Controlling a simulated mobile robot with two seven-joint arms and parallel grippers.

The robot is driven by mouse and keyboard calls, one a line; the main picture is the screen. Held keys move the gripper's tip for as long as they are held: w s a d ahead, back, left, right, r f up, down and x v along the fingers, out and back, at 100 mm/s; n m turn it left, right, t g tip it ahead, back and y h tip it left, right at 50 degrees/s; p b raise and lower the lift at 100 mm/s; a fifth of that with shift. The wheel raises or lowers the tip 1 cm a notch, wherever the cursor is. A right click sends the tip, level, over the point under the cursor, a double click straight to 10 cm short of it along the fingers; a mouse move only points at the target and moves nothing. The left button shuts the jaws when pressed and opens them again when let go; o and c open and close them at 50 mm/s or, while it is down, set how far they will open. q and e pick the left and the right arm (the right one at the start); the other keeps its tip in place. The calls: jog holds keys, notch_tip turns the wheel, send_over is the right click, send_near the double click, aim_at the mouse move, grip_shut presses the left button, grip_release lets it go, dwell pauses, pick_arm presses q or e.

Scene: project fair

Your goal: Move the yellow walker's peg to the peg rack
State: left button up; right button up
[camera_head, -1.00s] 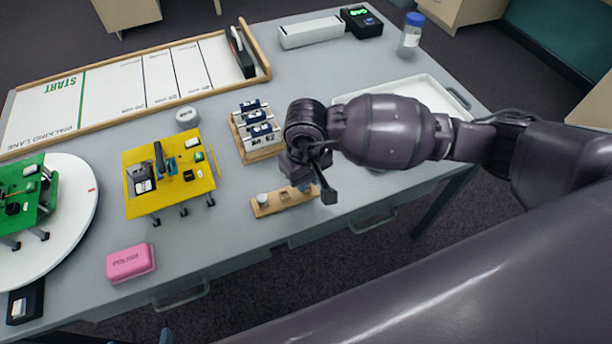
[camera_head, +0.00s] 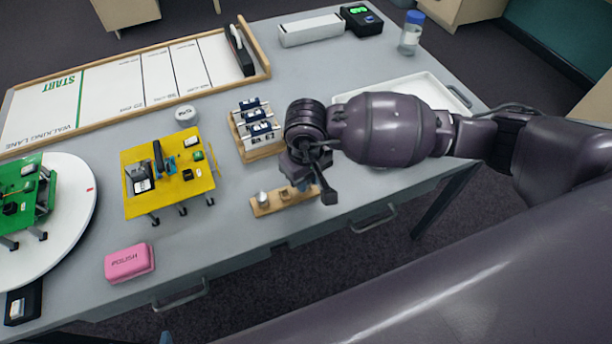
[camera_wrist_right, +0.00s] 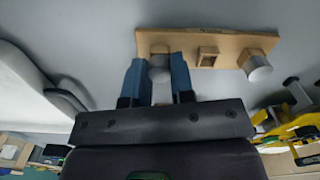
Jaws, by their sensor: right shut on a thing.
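The peg rack (camera_head: 272,205) is a small wooden strip near the table's front edge. In the right wrist view it (camera_wrist_right: 230,42) has a square hole in the middle and a grey peg (camera_wrist_right: 258,66) at its right end; this peg also shows in the head view (camera_head: 263,198). My right gripper (camera_wrist_right: 159,68) is shut on a grey peg (camera_wrist_right: 159,73) at the rack's other end. I cannot tell how deep this peg sits. The yellow walker (camera_head: 195,187) stands on its legs to the left. Only a blue tip, likely of my left gripper (camera_head: 166,337), shows at the bottom edge.
A wooden stand with blue-and-silver parts (camera_head: 259,153) is close behind the rack. A white tray (camera_head: 437,83) lies under my right arm. A pink polish block (camera_head: 130,263) and a white turntable with a green walker (camera_head: 18,190) are left. Bare table surrounds the rack's left side.

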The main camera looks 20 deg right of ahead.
pick_arm(q)
jog(key=shift+s+f, duration=0.1)
jog(key=shift+f, duration=0.05)
pick_arm(e)
jog(key=shift+f, duration=0.1)
pick_arm(q)
jog(key=shift+d, duration=0.15)
pick_arm(e)
jog(key=o, duration=0.9)
jog(key=shift+o, duration=0.2)
jog(key=shift+r, duration=0.8)
jog(key=shift+r+p, duration=0.75)
jog(key=shift+r, duration=0.55)
pick_arm(q)
jog(key=shift+t, duration=0.4)
jog(key=shift+w+r+p, duration=0.2)
jog(key=shift+w+r, duration=0.1)
jog(key=shift+r, duration=0.45)
jog(key=shift+w+r+p, duration=0.2)
jog(key=shift+w+r, duration=0.1)
jog(key=shift+r, duration=0.5)
jog(key=shift+w+r+p, duration=0.2)
jog(key=shift+w+r, duration=0.1)
jog(key=shift+r, duration=0.45)
pick_arm(e)
jog(key=shift+r, duration=1.65)
